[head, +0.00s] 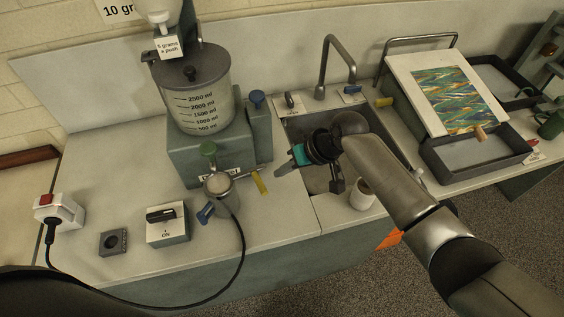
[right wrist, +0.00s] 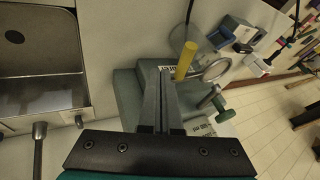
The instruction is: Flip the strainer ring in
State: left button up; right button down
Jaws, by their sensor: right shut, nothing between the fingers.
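The strainer ring (head: 219,184) is a round metal ring at the front of the grey-green mixer base (head: 190,160). A yellow handle (head: 260,183) sticks out to its right. In the right wrist view the ring (right wrist: 216,70) is beyond my fingers, with the upright yellow handle (right wrist: 186,60) close to their tips. My right gripper (head: 283,170) is shut and empty, above the sink's left edge and right of the handle. In the right wrist view its fingers (right wrist: 160,75) lie together; I cannot tell whether they touch the handle. My left gripper is not in view.
A sink (head: 318,178) with a tap (head: 335,62) lies under my right arm. A white cup (head: 362,195) stands at its front. A switch box (head: 168,223) and a cable lie left of the ring. Marbling trays (head: 478,168) are at right.

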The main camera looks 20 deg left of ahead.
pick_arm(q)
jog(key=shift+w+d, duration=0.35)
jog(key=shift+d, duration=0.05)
pick_arm(e)
jog(key=v, duration=1)
jog(key=shift+w, duration=0.2)
